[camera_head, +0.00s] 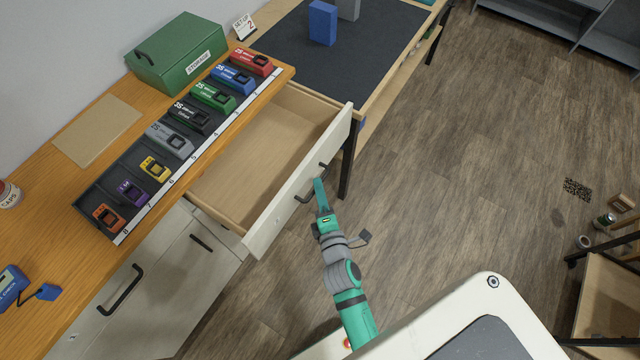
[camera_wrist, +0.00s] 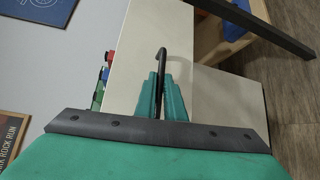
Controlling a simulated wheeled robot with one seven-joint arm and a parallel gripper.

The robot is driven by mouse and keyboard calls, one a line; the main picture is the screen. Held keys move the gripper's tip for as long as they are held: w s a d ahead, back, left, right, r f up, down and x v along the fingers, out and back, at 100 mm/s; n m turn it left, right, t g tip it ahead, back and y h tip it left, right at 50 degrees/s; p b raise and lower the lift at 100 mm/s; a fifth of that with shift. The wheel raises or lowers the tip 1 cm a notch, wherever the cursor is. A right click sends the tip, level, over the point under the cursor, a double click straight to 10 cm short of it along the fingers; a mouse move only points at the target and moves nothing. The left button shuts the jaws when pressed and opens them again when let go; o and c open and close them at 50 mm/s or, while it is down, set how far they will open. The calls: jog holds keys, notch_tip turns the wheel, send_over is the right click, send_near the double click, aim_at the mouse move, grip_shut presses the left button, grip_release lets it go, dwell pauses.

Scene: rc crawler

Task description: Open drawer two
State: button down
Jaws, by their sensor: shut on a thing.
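A drawer with a white front (camera_head: 285,205) and a bare wooden inside stands pulled well out from under the wooden counter. Its number does not show. Its dark handle (camera_head: 303,198) is on the outer face of the front. My gripper (camera_head: 319,187) is shut on this handle. In the wrist view the two green fingers (camera_wrist: 162,98) sit on either side of the dark handle bar (camera_wrist: 161,60), against the white drawer front (camera_wrist: 129,62). The drawer looks empty.
A tray strip (camera_head: 205,157) with several coloured labelled packs lies on the counter (camera_head: 60,215) above the drawer. A green storage box (camera_head: 177,52) stands behind it. A dark-topped table (camera_head: 285,40) with a blue block (camera_head: 322,22) is beyond the drawer.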

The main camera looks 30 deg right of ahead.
dwell(0.3)
jog(key=c, duration=1.8)
grip_release()
jog(key=shift+c, duration=0.2)
jog(key=v, duration=1.1)
jog(key=shift+w+a, duration=0.1)
jog(key=s+a+r+m+y, duration=0.2)
jog(key=s+a+r+m, duration=0.1)
jog(key=s+a+m, duration=0.3)
jog(key=s+a+r+m+y, duration=0.3)
jog(key=s+a+m, duration=0.4)
jog(key=a+m, duration=0.3)
jog(key=shift+s+a, duration=0.3)
jog(key=shift+a, duration=0.65)
